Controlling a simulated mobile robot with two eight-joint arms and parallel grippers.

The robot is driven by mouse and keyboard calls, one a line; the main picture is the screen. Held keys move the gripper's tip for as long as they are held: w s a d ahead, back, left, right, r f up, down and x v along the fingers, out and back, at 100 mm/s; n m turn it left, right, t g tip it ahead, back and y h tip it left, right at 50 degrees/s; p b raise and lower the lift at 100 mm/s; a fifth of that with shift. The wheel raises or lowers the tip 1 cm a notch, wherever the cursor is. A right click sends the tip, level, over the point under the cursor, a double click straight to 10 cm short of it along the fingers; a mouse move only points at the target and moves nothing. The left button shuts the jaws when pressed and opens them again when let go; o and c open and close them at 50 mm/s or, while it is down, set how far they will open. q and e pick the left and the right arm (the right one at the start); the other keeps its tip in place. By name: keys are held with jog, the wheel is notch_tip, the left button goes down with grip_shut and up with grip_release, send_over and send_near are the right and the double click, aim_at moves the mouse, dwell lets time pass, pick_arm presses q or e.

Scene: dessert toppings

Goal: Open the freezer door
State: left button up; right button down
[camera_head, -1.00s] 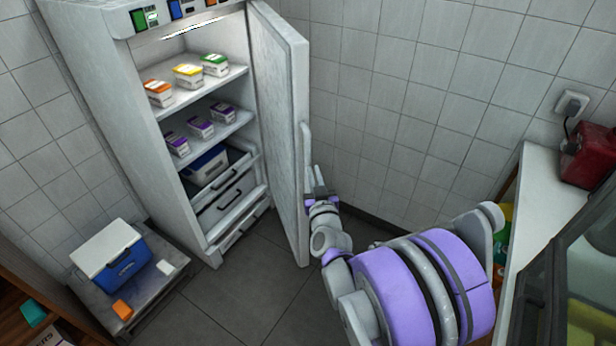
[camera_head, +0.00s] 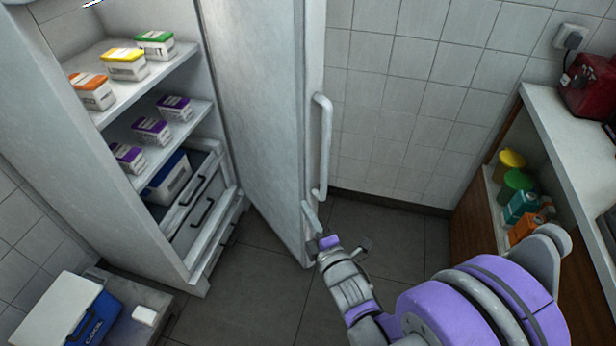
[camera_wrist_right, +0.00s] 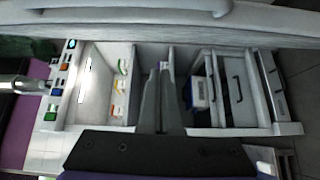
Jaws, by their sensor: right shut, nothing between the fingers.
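The freezer (camera_head: 120,215) stands at the left of the head view with its door (camera_head: 255,120) swung wide open. The door's long vertical handle (camera_head: 325,150) faces right, toward the tiled wall. My right gripper (camera_head: 311,216) is shut and empty near the door's lower outer edge, below the handle; I cannot tell whether it touches the door. In the right wrist view, its fingers (camera_wrist_right: 162,85) are together, in front of the open freezer interior (camera_wrist_right: 118,85). The door (camera_wrist_right: 150,30) crosses the top of that view, with its handle (camera_wrist_right: 180,8) above. My left gripper is not in view.
A blue and white cooler (camera_head: 75,310) sits at the lower left. A white counter (camera_head: 560,130) with containers below stands at the right. Grey floor is clear around the door.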

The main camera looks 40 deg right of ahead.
aim_at(304, 179)
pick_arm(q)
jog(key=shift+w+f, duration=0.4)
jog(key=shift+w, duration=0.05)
pick_arm(e)
jog(key=shift+n, duration=0.4)
jog(key=shift+w+d+f, duration=0.1)
jog(key=shift+w+d, duration=0.85)
jog(key=shift+w, duration=0.7)
jog(key=shift+w+d+f, duration=0.1)
jog(key=shift+w+d, duration=0.9)
jog(key=shift+w, duration=0.6)
jog(key=shift+w+d+f, duration=0.1)
jog(key=shift+w+d, duration=0.85)
jog(key=shift+w, duration=0.7)
